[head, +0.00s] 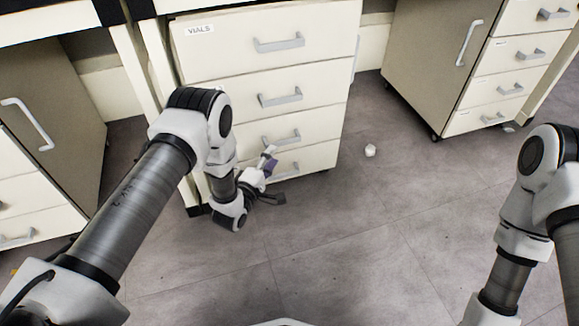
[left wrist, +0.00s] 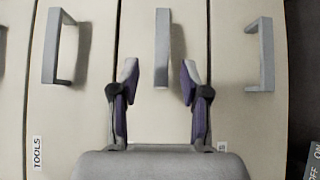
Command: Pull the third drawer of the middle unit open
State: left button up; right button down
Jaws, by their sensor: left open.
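The middle unit (head: 262,75) is a cream cabinet with a column of shut drawers, each with a grey bar handle. The third drawer's handle (head: 281,138) is partly behind my left gripper (head: 268,160). In the left wrist view, turned on its side, the third drawer's front (left wrist: 160,120) is at the centre with its handle (left wrist: 162,48). My left gripper (left wrist: 159,75) is open and empty, its fingers on either side of the handle's line. I cannot tell whether the handle lies between the fingertips in depth. My right gripper is out of view.
Drawer handles flank it: the second drawer's (left wrist: 62,48) and the fourth's (left wrist: 262,55). Another unit (head: 455,60) stands right, and one (head: 45,110) left. A small white object (head: 370,150) lies on the floor (head: 340,240), which is otherwise mostly clear in front.

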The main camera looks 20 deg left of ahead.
aim_at(283, 144)
pick_arm(q)
jog(key=w+b, duration=0.1)
jog(key=w, duration=0.1)
jog(key=w+d+b, duration=0.1)
jog(key=w, duration=0.1)
jog(key=w+b, duration=0.1)
jog(key=w, duration=0.2)
jog(key=shift+d+f+b, duration=0.2)
jog(key=shift+f+b, duration=0.15)
jog(key=shift+w+r, duration=0.2)
jog(key=shift+w, duration=0.1)
grip_shut()
